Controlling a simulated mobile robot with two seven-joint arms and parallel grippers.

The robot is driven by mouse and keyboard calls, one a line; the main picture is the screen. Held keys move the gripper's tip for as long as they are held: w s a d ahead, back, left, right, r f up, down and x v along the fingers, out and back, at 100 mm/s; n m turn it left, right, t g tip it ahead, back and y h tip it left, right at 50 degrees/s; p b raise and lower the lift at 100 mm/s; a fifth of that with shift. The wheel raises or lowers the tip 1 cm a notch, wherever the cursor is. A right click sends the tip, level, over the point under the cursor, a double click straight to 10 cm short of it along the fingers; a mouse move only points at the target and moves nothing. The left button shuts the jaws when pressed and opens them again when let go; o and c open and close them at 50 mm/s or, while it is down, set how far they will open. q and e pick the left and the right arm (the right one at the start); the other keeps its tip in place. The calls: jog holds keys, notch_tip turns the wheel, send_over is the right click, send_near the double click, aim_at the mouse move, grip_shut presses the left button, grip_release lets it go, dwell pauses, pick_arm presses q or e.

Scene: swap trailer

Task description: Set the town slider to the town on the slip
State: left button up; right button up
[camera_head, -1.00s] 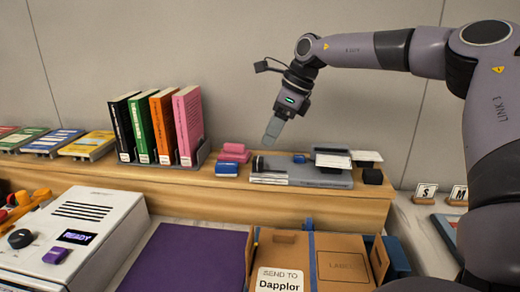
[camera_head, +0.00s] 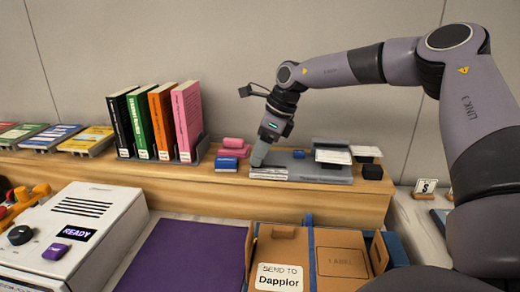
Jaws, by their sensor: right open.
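The slip (camera_head: 280,277) on the brown carton (camera_head: 283,252) reads "SEND TO Dapplor". On the wooden shelf stands a low grey device (camera_head: 325,173) with a pale strip (camera_head: 268,174) along its front left and a small blue piece (camera_head: 298,154) on top. It appears to be the town slider, but its markings are too small to read. My right gripper (camera_head: 259,158) points down at the left end of this device, its fingertips at or just above it. The dark knob seen there before is now hidden behind the fingers. My left gripper is not in view.
Pink and blue blocks (camera_head: 232,153) lie just left of the device. Upright books (camera_head: 155,123) stand further left. A black block (camera_head: 372,172) is at its right. Below are a white machine showing READY (camera_head: 85,222) and a purple mat (camera_head: 185,258).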

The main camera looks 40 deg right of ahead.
grip_shut()
jog(key=s+d, duration=0.1)
jog(key=s, duration=0.1)
jog(key=s+d, duration=0.2)
jog(key=shift+s+d+r, duration=0.1)
jog(key=shift+s+d, duration=0.05)
jog(key=shift+d, duration=0.15)
jog(key=shift+s+d, duration=0.2)
jog(key=shift+s, duration=0.05)
grip_release()
jog(key=shift+s, duration=0.15)
jog(key=v, duration=0.7)
jog(key=shift+b, duration=0.3)
